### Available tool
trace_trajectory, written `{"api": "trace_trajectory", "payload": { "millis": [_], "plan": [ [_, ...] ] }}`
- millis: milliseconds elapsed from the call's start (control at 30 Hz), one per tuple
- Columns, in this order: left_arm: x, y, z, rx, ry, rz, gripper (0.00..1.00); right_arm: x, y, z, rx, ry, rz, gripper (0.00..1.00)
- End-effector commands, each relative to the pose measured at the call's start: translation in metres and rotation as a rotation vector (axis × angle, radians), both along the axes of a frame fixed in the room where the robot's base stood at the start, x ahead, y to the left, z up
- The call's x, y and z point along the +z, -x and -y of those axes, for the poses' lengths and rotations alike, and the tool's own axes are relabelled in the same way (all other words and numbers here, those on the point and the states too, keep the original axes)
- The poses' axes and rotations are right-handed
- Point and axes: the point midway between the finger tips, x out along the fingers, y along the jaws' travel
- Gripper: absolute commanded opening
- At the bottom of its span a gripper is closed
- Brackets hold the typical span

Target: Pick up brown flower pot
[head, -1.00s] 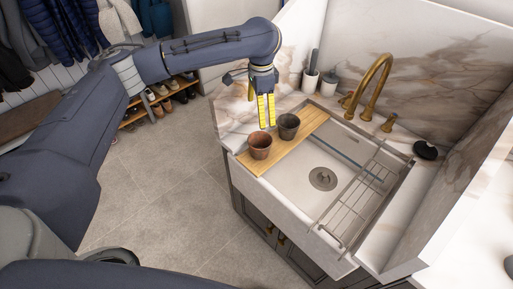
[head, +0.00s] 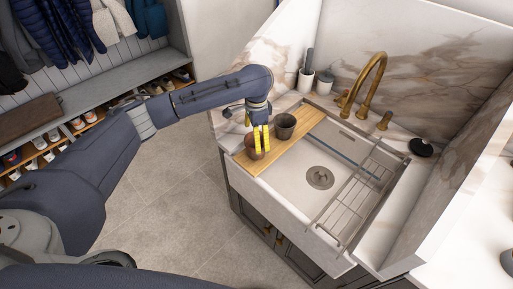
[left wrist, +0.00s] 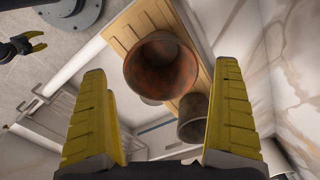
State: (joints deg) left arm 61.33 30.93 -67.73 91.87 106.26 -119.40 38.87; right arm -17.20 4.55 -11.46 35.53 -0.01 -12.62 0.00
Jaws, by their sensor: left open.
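The brown flower pot (head: 251,152) stands on the wooden board (head: 262,164) across the left part of the sink. My left gripper (head: 261,148) is just over it, partly hiding it. In the left wrist view the brown pot (left wrist: 160,68) shows its open mouth beyond the two yellow fingers of my left gripper (left wrist: 160,115), which are wide apart with nothing between them. A dark grey pot (head: 284,127) stands close behind, to the right on the board. My right gripper (left wrist: 32,42) shows small at the upper left of the left wrist view, its fingers apart.
The sink basin (head: 330,160) is right of the board, with a wire rack (head: 355,200) over its right side. A brass faucet (head: 372,80) and two white holders stand behind. Marble walls close off the back and right.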

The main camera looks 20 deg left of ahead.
Motion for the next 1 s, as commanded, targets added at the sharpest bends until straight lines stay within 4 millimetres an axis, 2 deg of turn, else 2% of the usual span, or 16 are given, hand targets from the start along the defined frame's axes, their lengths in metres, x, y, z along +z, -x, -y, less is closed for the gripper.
{"api": "trace_trajectory", "payload": {
  "millis": [167,600,933,1000],
  "plan": [
    [-0.008,0.001,0.001,0.001,0.002,-0.002,0.98,0.0,0.0,0.0,0.0,0.0,0.0,0.44],
    [-0.05,-0.001,0.0,0.001,0.001,-0.002,0.98,0.0,0.0,0.001,0.0,0.0,0.0,0.44],
    [-0.053,-0.001,0.0,0.0,0.001,-0.001,0.98,0.0,0.0,0.001,0.0,0.001,-0.001,0.44],
    [-0.053,-0.001,0.0,0.0,0.001,-0.001,0.9,0.0,0.0,0.001,0.0,0.001,0.0,0.44]
  ]
}}
